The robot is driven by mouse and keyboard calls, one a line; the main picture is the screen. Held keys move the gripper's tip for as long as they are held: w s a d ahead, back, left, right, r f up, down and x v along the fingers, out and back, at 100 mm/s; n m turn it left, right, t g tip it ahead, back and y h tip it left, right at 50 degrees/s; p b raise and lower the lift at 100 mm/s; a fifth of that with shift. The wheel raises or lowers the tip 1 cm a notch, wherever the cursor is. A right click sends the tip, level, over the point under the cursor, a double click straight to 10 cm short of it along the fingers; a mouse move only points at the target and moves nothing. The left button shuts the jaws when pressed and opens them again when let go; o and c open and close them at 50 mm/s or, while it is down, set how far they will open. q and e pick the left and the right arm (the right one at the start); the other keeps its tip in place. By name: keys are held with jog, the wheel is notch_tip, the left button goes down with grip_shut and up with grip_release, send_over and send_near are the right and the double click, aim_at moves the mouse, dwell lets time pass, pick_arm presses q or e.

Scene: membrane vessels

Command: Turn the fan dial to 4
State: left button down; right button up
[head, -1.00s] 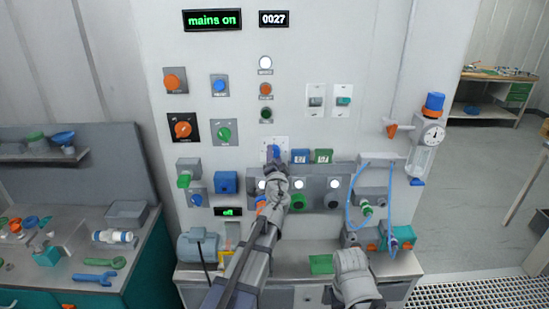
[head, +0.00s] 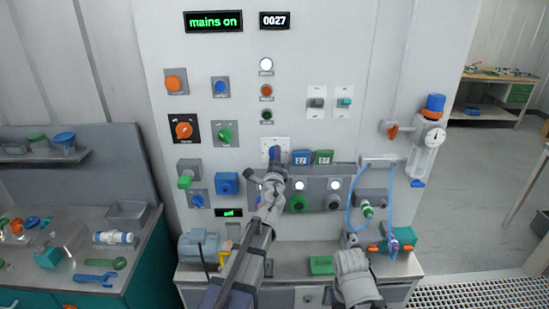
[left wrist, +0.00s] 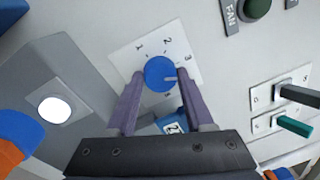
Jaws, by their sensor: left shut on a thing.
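The fan dial is a round blue knob (left wrist: 161,72) on a white plate (left wrist: 126,55) marked 1, 2 and 3, seen in the left wrist view. My left gripper (left wrist: 156,84) is shut on the knob, with one purple finger on each side. The knob's pale pointer line points to the right, past the 3, toward the right finger. The mark there is hidden by that finger. In the head view the plate (head: 284,145) shows behind my left gripper (head: 275,158), which hides most of it. My right gripper's fingers are not seen.
A dark green lamp (left wrist: 257,7) with a FAN label sits near the plate. Blue (head: 301,158) and green (head: 323,157) tags are close to the right of the dial. Two switches (head: 316,103) are farther right. Lamps (head: 333,186) line the ledge below.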

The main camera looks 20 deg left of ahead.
pick_arm(q)
jog(key=m, duration=0.5)
jog(key=shift+h, duration=0.4)
jog(key=shift+m, duration=0.5)
jog(key=shift+s, duration=0.1)
jog(key=shift+c, duration=1.4)
grip_release()
jog(key=shift+p, duration=0.3)
jog(key=v, duration=0.7)
jog(key=shift+s, duration=0.4)
jog(key=shift+d, duration=0.1)
